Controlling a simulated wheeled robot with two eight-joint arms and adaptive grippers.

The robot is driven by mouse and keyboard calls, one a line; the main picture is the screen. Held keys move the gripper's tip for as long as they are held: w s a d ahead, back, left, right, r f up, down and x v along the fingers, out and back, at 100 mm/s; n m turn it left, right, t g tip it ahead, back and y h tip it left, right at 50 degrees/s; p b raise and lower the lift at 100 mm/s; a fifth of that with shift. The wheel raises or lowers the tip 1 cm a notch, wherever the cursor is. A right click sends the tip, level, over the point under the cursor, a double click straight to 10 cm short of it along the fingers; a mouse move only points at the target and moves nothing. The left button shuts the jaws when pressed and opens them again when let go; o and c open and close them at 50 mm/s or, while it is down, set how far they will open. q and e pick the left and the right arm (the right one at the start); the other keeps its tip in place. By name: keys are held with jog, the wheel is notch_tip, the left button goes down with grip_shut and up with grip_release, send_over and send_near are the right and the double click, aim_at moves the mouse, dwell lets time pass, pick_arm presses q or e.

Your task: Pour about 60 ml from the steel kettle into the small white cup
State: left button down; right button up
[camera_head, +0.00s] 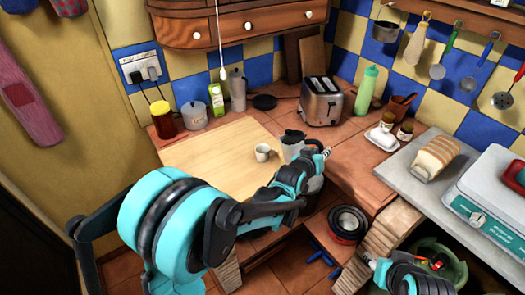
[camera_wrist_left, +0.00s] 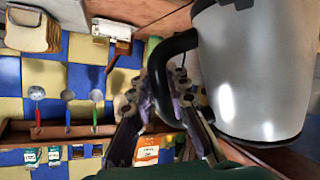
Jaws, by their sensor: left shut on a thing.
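The small white cup (camera_head: 262,153) stands upright on the pale wooden board. The steel kettle (camera_head: 291,147) is just right of it, partly hidden behind my left gripper (camera_head: 318,156). In the left wrist view the kettle's shiny body (camera_wrist_left: 255,75) fills the right side, and my left gripper (camera_wrist_left: 172,97) is shut on its black handle (camera_wrist_left: 168,58). The inside of the cup is too small to read, and no stream of liquid shows. Part of my right arm shows at the lower right of the head view; its fingers are not clear.
The wooden board (camera_head: 205,158) has free room left of the cup. A toaster (camera_head: 321,101), a green bottle (camera_head: 367,90) and a moka pot (camera_head: 237,90) stand behind. A white butter dish (camera_head: 381,138), bread (camera_head: 435,158) and a scale (camera_head: 492,190) are at the right.

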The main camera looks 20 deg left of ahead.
pick_arm(q)
jog(key=shift+d+f+m+y+b, duration=0.4)
jog(key=shift+d+f+m+b, duration=0.25)
jog(key=shift+f, duration=0.3)
jog(key=shift+s+d+f+m+y+b, duration=0.1)
jog(key=shift+d+f+m+y+b, duration=0.15)
jog(key=shift+f+m+b, duration=0.25)
jog(key=shift+d+f+m+y+b, duration=0.15)
jog(key=shift+d+f+b, duration=0.15)
jog(key=shift+f, duration=0.35)
